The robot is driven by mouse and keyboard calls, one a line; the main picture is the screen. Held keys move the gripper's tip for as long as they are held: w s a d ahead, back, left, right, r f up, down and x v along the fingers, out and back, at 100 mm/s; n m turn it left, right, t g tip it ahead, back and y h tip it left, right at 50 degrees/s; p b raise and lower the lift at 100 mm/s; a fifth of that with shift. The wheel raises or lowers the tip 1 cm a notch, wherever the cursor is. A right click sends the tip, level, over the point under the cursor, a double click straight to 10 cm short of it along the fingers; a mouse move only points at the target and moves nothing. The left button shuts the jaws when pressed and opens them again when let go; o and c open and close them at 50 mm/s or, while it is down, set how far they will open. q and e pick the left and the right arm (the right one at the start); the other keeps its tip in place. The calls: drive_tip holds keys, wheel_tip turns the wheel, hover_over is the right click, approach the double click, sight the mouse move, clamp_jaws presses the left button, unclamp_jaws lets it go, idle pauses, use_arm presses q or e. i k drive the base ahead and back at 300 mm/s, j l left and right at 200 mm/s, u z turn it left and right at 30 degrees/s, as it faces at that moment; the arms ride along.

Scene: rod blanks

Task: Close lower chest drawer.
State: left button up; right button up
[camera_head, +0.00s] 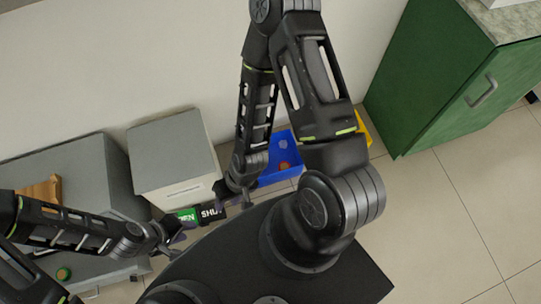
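A small chest (172,150) with a grey top and a pale front stands against the wall at the left. Its front face (190,192) shows, but I cannot make out how far its lower drawer is pulled out. My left gripper (177,234) is low in front of the chest, beside a green label. My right gripper (228,193) is at the chest's front right corner, near a black label. Both grippers are small and partly hidden by their own arms, so their finger opening is unclear. I see nothing held in either.
A green label (187,215) and a black label reading SHU (211,211) lie before the chest. A blue bin (283,148) holds small items. A grey table (92,165) is left, a green cabinet (430,85) right. Floor (450,210) at right is clear.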

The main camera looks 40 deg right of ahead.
sight(89, 272)
drive_tip(key=k+j, duration=1)
drive_tip(key=j, duration=0.2)
